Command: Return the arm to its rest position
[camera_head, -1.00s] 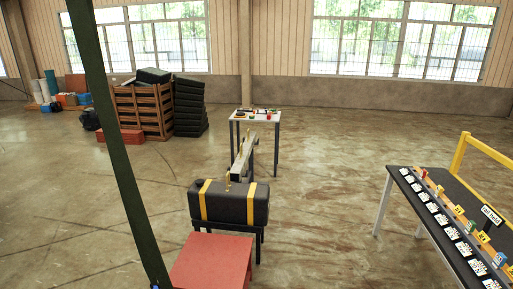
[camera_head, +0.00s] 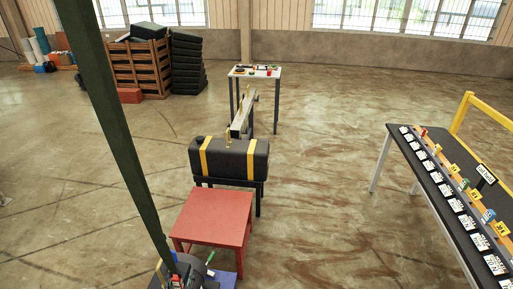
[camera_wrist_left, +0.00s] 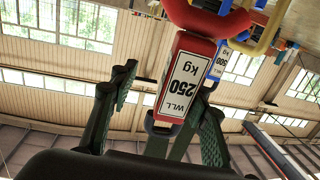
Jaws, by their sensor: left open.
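My left gripper (camera_wrist_left: 168,100) is open in the left wrist view, with one dark finger on each side. In the head view, dark parts of my left gripper (camera_head: 188,274) show small at the bottom edge, beside a blue surface (camera_head: 222,280). My right gripper is not in view.
A red table (camera_head: 215,217) stands in front of a black case with yellow straps (camera_head: 228,160). A dark green post or strap (camera_head: 115,130) crosses the left side. A long table with labelled cards (camera_head: 398,150) stands at right. Open floor (camera_head: 325,180) lies between.

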